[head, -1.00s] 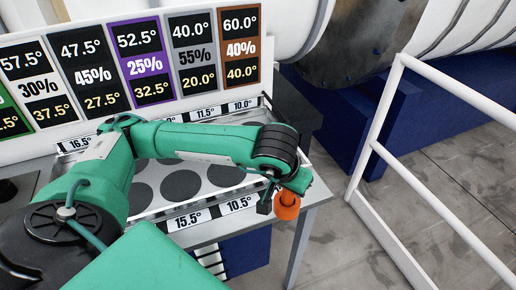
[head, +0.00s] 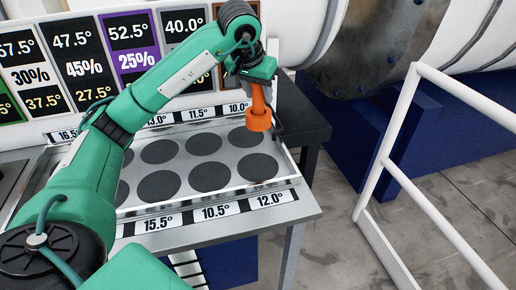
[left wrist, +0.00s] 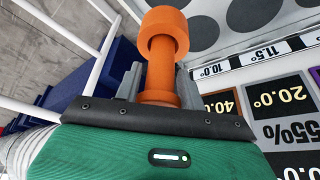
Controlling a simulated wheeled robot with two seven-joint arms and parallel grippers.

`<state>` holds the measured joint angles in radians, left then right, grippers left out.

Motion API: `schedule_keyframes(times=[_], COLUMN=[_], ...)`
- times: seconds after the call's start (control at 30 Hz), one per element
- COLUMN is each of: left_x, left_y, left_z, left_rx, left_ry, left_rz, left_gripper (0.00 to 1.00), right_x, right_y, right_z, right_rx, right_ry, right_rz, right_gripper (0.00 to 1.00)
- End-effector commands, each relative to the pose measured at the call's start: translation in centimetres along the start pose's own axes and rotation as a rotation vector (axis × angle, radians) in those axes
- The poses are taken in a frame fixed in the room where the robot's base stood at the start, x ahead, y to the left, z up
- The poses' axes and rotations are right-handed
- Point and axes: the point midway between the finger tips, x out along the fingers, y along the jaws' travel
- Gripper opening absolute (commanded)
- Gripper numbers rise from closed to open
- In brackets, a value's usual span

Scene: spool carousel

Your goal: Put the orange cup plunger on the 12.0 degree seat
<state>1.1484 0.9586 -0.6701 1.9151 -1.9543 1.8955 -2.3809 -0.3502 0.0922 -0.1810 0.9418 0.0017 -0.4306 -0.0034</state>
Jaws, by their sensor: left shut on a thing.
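My left gripper (head: 256,80) is shut on the orange cup plunger (head: 259,118) and holds it upright, cup end down. In the left wrist view the orange plunger (left wrist: 163,50) sits between the two grey fingers of the left gripper (left wrist: 160,86). In the head view the plunger appears in front of the back right part of the tray, by the 10.0° label (head: 238,107). It looks raised above the tray. The 12.0° label (head: 270,199) is at the front right corner, and the dark round 12.0° seat (head: 258,167) behind it is bare. My right gripper is not in view.
The metal tray (head: 287,181) has two rows of dark round seats; those visible are empty. A label board (head: 80,75) stands behind it. A dark stand (head: 303,120) is right of the tray, and a white railing (head: 385,140) is farther right.

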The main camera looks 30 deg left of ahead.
Motion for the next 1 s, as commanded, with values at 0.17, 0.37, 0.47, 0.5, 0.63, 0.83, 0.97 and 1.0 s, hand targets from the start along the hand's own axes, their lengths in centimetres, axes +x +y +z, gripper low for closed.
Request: schedule_keyframes(times=[0.17, 0.37, 0.47, 0.5, 0.63, 0.83, 0.97, 1.0], left_x=[3.6, 7.4, 9.0, 9.6, 10.7, 11.8, 13.3, 13.8], left_y=[0.0, 0.0, 0.0, 0.0, 0.0, 0.0, 0.0, 0.0], left_z=[1.6, 3.2, 3.8, 4.1, 4.5, 4.9, 5.6, 5.8], left_rx=[-0.001, 0.0, 0.0, 0.0, -0.001, -0.001, -0.001, -0.001], left_ry=[-0.004, -0.004, -0.002, -0.001, 0.001, 0.0, -0.002, -0.002], left_rz=[-0.001, 0.0, 0.0, 0.0, 0.001, 0.0, 0.0, 0.001], left_gripper=[0.0, 0.0, 0.0, 0.0, 0.0, 0.0, 0.0, 0.0], right_x=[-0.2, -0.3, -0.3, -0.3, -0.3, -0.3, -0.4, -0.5], right_y=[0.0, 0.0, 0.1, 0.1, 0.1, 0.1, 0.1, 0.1], right_z=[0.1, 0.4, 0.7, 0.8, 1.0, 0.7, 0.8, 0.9], right_rx=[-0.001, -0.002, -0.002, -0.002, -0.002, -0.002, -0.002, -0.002], right_ry=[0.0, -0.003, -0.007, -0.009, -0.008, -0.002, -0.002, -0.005], right_rz=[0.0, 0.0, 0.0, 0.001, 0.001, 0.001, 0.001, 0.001], right_gripper=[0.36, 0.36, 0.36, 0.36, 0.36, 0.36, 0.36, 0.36])
